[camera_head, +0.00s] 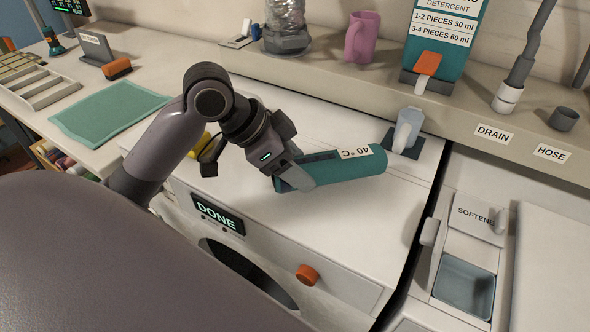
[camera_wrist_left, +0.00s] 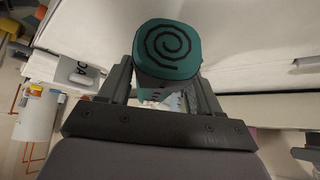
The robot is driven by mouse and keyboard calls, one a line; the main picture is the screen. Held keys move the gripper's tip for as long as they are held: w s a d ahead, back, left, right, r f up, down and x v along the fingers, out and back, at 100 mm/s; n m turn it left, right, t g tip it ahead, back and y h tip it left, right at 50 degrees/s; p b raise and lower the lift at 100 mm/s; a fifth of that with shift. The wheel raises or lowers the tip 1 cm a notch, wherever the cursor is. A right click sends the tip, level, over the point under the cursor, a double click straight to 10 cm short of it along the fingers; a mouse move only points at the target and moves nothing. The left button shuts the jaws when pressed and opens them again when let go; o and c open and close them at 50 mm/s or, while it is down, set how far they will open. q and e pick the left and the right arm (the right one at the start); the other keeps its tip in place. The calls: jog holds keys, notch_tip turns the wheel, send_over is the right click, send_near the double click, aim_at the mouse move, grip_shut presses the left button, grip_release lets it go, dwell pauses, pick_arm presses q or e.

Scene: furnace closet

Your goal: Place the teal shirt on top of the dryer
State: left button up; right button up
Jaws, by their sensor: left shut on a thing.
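The teal shirt (camera_head: 345,170) is a rolled bundle with a white "40 °C" tag. My left gripper (camera_head: 298,176) is shut on its left end, above the white top of the dryer (camera_head: 240,180), the machine with a "DONE" display and an orange knob. The roll lies nearly level; I cannot tell if it touches the top. In the left wrist view, the shirt's spiral end (camera_wrist_left: 168,46) shows between the fingers of my left gripper (camera_wrist_left: 165,88). My right gripper is not in view.
A grey-blue scoop (camera_head: 408,130) on a dark pad stands just beyond the shirt. A ledge behind holds a pink mug (camera_head: 361,38) and a detergent box (camera_head: 445,35). A teal mat (camera_head: 108,115) lies left. The dryer top's front right is clear.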

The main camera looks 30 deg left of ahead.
pick_arm(q)
jog(key=shift+f, duration=0.9)
jog(key=o, duration=1.2)
jog(key=shift+f, duration=0.1)
jog(key=shift+c, duration=0.2)
jog(key=shift+r, duration=0.2)
jog(key=v, duration=1.2)
jog(key=shift+f, duration=0.1)
